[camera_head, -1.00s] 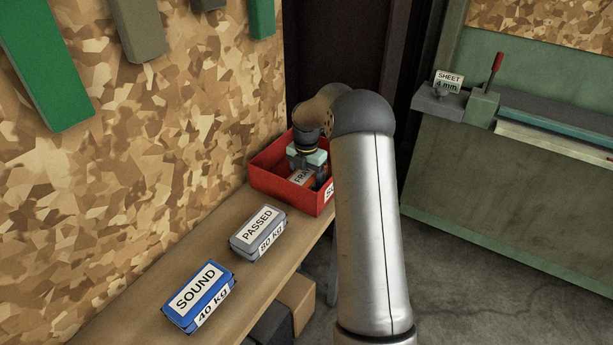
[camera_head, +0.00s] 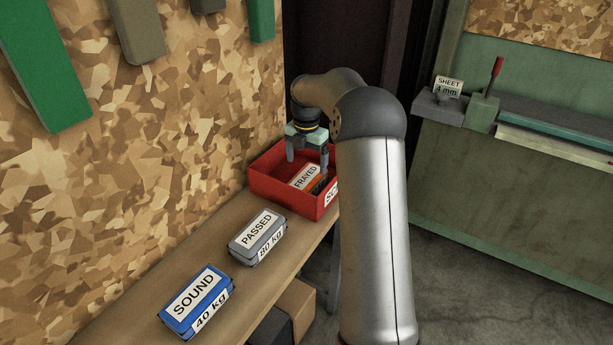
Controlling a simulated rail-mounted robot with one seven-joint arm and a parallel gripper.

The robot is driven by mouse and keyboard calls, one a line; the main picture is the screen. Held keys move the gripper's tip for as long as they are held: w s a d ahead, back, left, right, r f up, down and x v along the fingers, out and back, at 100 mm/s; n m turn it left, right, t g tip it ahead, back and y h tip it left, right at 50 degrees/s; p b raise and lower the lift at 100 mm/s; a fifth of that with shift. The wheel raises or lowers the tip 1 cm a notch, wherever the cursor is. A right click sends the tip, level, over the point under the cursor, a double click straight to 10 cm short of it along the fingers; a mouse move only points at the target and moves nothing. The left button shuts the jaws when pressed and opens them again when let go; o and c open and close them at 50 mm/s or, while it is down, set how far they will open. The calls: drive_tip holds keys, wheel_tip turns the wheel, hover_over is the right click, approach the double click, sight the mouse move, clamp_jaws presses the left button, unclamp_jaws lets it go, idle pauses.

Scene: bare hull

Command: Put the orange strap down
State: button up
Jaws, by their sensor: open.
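The orange strap (camera_head: 313,186) lies in the red bin (camera_head: 278,190) at the far end of the bench. Its white label reads FRAYED, and only part of its orange body shows past the label and the bin wall. My gripper (camera_head: 307,160) is above the bin with its fingers apart and nothing between them. The strap is below the fingers, apart from them as far as I can see. My arm hides part of the bin's right side.
A grey strap pack (camera_head: 258,236) marked PASSED 80 kg and a blue one (camera_head: 197,301) marked SOUND 40 kg lie on the wooden bench (camera_head: 237,291). A chipboard wall (camera_head: 150,190) runs along its left. A green machine (camera_head: 510,190) stands at the right.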

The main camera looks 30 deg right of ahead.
sight(306, 176)
drive_tip(key=s+a+r+m, duration=0.4)
drive_tip(key=s+a+m, duration=0.1)
drive_tip(key=s+a, duration=0.15)
drive_tip(key=s+a+r+m, duration=0.5)
drive_tip(key=s+a, duration=0.1)
drive_tip(key=s, duration=0.2)
drive_tip(key=s+a+f+m, duration=0.3)
drive_tip(key=s+m, duration=0.4)
drive_tip(key=s, duration=0.4)
drive_tip(key=s+a+f+m, duration=0.3)
drive_tip(key=s+m, duration=0.4)
drive_tip(key=s, duration=0.4)
drive_tip(key=shift+s+f+t, duration=0.15)
drive_tip(key=shift+t, duration=0.25)
